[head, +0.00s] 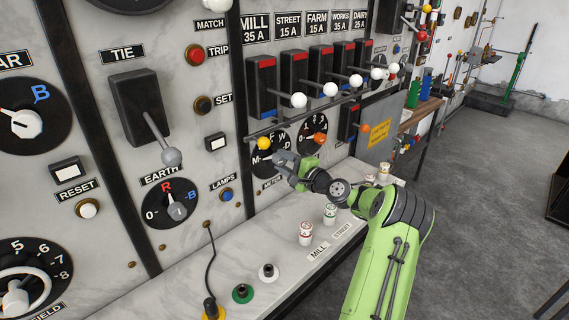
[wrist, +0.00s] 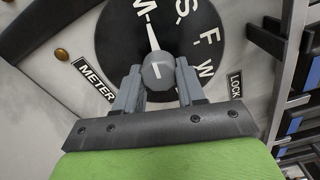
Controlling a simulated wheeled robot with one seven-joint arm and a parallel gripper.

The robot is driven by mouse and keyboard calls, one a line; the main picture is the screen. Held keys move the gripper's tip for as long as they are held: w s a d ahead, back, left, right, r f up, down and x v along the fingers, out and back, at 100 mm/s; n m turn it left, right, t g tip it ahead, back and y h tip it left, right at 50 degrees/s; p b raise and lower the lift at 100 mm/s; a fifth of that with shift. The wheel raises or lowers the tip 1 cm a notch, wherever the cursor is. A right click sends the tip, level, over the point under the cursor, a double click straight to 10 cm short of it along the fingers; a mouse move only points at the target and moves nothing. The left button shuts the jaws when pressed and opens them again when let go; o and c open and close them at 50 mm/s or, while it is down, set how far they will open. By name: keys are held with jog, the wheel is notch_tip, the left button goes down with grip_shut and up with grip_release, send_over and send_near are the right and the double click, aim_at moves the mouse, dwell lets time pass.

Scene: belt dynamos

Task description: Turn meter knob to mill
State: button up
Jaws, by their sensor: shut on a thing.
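The meter knob is a round black dial with white letters M, S, F and W (wrist: 195,45), above a METER label (wrist: 93,80). In the wrist view its grey knob (wrist: 158,70) sits between my gripper's fingers, and its white pointer points up at M. My gripper (wrist: 157,84) is shut on the knob, one finger on each side. In the head view the dial (head: 262,160) is partly hidden by my gripper (head: 286,162), which reaches the panel from the right. The lower part of the dial is hidden in the wrist view.
Levers with white ball ends (head: 298,100) stick out above the dial. A yellow ball (head: 264,143) is close beside it and an orange-knobbed dial (head: 319,138) is to the right. A ledge (head: 285,255) below carries small jars (head: 306,232) and a MILL label (head: 319,251).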

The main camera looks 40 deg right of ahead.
jog(key=o, duration=1.1)
jog(key=shift+c, duration=0.2)
jog(key=s, duration=1.5)
jog(key=shift+s+d, duration=0.2)
jog(key=shift+s, duration=0.2)
